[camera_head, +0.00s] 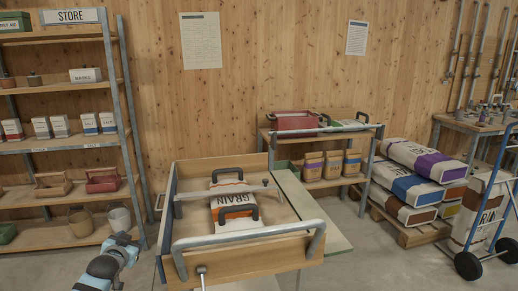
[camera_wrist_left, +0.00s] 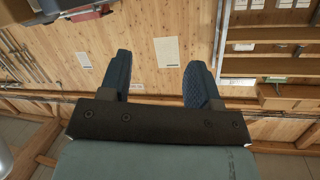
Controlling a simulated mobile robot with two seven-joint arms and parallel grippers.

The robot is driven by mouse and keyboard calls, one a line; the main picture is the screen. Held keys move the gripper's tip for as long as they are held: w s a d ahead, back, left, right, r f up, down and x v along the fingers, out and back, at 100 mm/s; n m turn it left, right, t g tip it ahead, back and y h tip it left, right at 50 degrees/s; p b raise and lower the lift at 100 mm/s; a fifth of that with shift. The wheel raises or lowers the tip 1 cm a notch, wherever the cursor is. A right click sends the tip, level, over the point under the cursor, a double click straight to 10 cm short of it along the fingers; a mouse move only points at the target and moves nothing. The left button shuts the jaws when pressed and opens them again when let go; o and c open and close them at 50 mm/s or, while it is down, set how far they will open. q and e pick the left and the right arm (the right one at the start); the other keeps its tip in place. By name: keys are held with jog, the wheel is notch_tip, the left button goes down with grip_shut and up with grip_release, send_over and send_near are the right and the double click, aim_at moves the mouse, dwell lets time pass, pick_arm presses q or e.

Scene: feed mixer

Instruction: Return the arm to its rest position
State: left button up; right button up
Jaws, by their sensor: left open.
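My left gripper (camera_head: 122,242) is at the lower left in the head view, in front of the store shelf and left of the mixer box. Its fingertips are hard to make out there. In the left wrist view my left gripper (camera_wrist_left: 158,75) has its two dark fingers spread wide with nothing between them. Only the wall and a posted sheet show beyond the gap, and the scene appears upside down. My right gripper is not in view.
The wooden mixer box (camera_head: 245,253) with metal rails holds a grain bag (camera_head: 228,208) with dark handles. A store shelf (camera_head: 60,146) stands at left. Stacked sacks (camera_head: 410,190) on a pallet and a blue hand truck (camera_head: 500,215) are at right.

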pick_arm(q)
jog(key=s+d+f+g+h+b, duration=0.1)
jog(key=s+d+f+h+b, duration=0.1)
jog(key=s+d+f, duration=0.65)
jog(key=s+d+f+g+h+b, duration=0.15)
jog(key=s+d+f, duration=0.35)
jog(key=s+f, duration=0.6)
jog(key=s+d+f+g+h+b, duration=0.15)
jog(key=s+d, duration=0.25)
jog(key=s, duration=0.7)
jog(key=s+d+b, duration=0.3)
jog(key=s+d, duration=0.1)
jog(key=s, duration=0.6)
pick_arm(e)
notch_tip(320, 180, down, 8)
pick_arm(q)
notch_tip(320, 180, up, 17)
jog(key=s+a+p, duration=0.2)
jog(key=p, duration=2.3)
jog(key=shift+s+y+p, duration=0.25)
jog(key=shift+y+p, duration=0.1)
jog(key=shift+y, duration=0.05)
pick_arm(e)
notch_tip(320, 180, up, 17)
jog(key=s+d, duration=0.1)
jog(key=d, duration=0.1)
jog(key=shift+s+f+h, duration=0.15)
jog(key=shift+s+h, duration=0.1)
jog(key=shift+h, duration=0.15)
